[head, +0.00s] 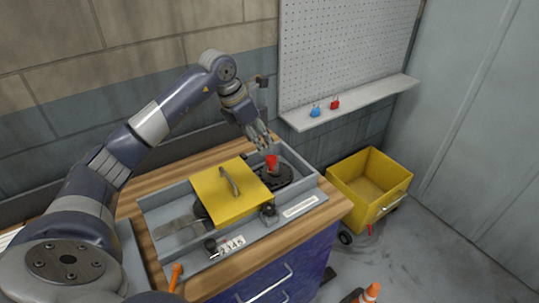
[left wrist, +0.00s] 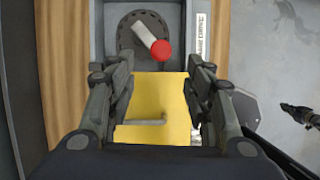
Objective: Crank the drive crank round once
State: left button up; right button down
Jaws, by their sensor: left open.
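The drive crank (head: 285,174) is a dark disc at the right end of the grey bench-top unit, with a red knob (head: 271,160) standing on it. In the left wrist view a pale crank arm (left wrist: 144,34) runs across the disc to the red knob (left wrist: 161,50), at lower right. My left gripper (head: 262,142) is open and empty, above and just behind the knob. In the left wrist view its fingers (left wrist: 155,82) are spread, with the knob beyond them, not between them. A dark shape (left wrist: 298,114) at the right edge may be my right gripper; its jaws are unclear.
A yellow cover (head: 229,192) with a handle sits beside the crank on the grey unit (head: 160,203). A small number counter (head: 231,243) and dark knob (head: 268,211) are along the front. A yellow cart (head: 360,185) stands right. A shelf (head: 350,105) holds blue and red items.

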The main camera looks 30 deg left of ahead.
aim_at(270, 158)
pick_arm(q)
jog(key=p+x, duration=0.3)
jog(key=x, duration=0.5)
jog(key=shift+w+d+f, duration=0.1)
jog(key=shift+d+f, duration=0.05)
jog(key=shift+f, duration=0.05)
jog(key=shift+w+f, duration=0.15)
jog(key=shift+f, duration=0.2)
grip_shut()
